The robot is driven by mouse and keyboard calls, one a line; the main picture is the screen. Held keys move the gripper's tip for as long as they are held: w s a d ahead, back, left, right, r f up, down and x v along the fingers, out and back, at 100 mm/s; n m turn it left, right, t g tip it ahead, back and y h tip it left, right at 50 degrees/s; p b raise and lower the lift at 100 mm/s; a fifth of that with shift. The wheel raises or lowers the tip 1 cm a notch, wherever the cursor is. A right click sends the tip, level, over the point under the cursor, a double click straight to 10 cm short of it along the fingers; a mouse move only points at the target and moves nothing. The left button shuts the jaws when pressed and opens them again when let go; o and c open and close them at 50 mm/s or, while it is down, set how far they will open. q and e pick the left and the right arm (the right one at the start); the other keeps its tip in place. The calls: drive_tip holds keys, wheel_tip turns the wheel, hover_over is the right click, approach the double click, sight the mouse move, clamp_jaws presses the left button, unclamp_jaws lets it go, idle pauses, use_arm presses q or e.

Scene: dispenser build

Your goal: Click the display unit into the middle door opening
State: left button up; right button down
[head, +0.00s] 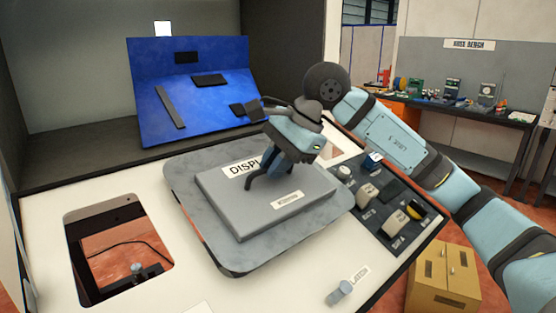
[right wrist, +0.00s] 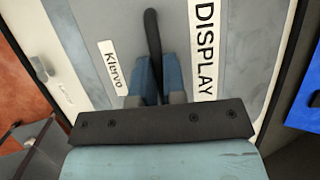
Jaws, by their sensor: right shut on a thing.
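The display unit (head: 222,200) is a grey plate with a raised block, a DISPLAY label and a dark bar handle (right wrist: 152,38). It lies over the middle of the white door (head: 130,200), turned askew. Reddish strips of the middle opening (head: 331,150) show past its edges, at the upper right and left, so it does not line up with the opening. Whether its underside touches the door cannot be told. My right gripper (head: 276,170) is shut on the handle; its blue fingers (right wrist: 155,82) also show in the right wrist view. My left gripper is not in view.
A button panel (head: 372,213) fills the door's right part. An empty rounded opening (head: 98,213) is at the left. A grey latch knob (head: 340,292) stands up near the front edge. A blue board (head: 190,105) stands behind. A cardboard box (head: 440,285) is on the floor at right.

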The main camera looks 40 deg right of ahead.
sight(268, 181)
drive_tip(key=shift+w+f+b, duration=0.35)
drive_tip(key=shift+f+b, duration=0.2)
drive_tip(key=shift+f, duration=0.25)
drive_tip(key=shift+w+f+b, duration=0.3)
drive_tip(key=shift+f+b, duration=0.2)
drive_tip(key=shift+f, duration=0.3)
drive_tip(key=shift+w+a+b, duration=0.1)
drive_tip(key=shift+a+b, duration=0.05)
drive_tip(key=shift+b, duration=0.3)
idle(1.0)
drive_tip(key=shift+w+f, duration=0.1)
drive_tip(key=shift+f, duration=0.25)
idle(0.5)
drive_tip(key=c, duration=0.6)
unclamp_jaws()
drive_tip(key=shift+f, duration=0.1)
drive_tip(key=shift+c, duration=0.2)
drive_tip(key=shift+p+v, duration=0.7)
drive_tip(key=shift+v, duration=2.4)
